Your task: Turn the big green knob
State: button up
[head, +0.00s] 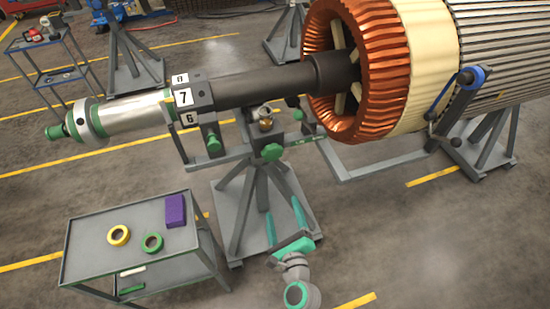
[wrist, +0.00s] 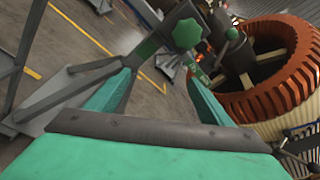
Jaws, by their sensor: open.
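The big green knob (head: 272,152) has a lobed shape and sits on the front of the grey rotor stand (head: 238,205), below the dark shaft. In the wrist view the knob (wrist: 187,33) shows above the right finger, apart from it. My gripper (head: 284,212) has teal fingers spread apart with nothing between them. In the head view it is below the knob and slightly right of it, with clear space between. In the wrist view my gripper (wrist: 158,76) has floor and a yellow line showing between its fingers.
Another green knob (head: 214,143) is on the stand to the left. A copper-wound stator (head: 345,75) is at the upper right. A grey cart (head: 85,250) at the lower left holds yellow and green rings and a purple block. Floor right of my gripper is clear.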

aim_at(273, 156)
jog(key=w+r+m+t+y, duration=0.1)
jog(key=w+r+m+y, duration=0.25)
jog(key=w+r, duration=0.35)
jog(key=shift+m+h, duration=0.25)
jog(key=shift+h, duration=0.1)
jog(key=x, duration=1)
jog(key=shift+w+d+f, duration=0.25)
jog(key=shift+d, duration=0.1)
jog(key=shift+c, duration=0.7)
jog(key=c, duration=0.9)
